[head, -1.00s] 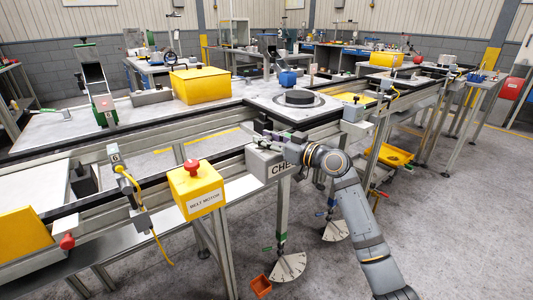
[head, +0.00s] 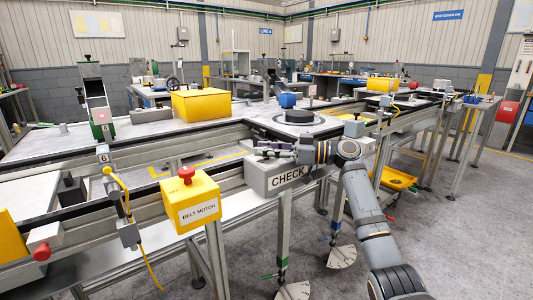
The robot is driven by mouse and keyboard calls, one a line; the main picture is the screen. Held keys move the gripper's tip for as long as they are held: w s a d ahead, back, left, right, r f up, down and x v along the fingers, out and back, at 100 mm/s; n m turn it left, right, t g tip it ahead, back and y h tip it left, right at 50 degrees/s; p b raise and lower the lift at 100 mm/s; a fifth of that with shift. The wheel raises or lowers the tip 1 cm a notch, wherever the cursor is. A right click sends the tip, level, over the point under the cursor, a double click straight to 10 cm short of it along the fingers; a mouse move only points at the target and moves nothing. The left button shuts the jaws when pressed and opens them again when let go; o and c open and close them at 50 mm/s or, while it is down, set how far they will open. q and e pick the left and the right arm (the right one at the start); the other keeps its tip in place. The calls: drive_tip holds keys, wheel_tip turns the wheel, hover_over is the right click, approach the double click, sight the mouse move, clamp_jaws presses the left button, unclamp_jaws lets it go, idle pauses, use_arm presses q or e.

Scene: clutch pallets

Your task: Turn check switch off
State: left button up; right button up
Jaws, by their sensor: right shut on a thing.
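The grey check switch box (head: 275,180), labelled CHECK, is fixed to the front rail of the line at the middle of the head view. My right gripper (head: 270,150) is at the top of this box, with its arm coming in from the lower right. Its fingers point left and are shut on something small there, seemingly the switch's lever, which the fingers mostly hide. I cannot make out the lever's position. My left gripper is out of the view.
A yellow BELT MOTOR box (head: 192,203) with a red button stands left of the check box. A yellow cover (head: 201,106) and a round dark disc (head: 299,116) sit on the line behind. Grey floor is open at the right.

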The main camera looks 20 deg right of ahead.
drive_tip(key=shift+f+n+g, duration=0.15)
drive_tip(key=shift+n+g, duration=0.15)
drive_tip(key=shift+g, duration=0.1)
drive_tip(key=o, duration=1.1)
drive_tip(key=shift+o, duration=0.2)
drive_tip(key=v, duration=1.2)
drive_tip(key=shift+f, duration=0.15)
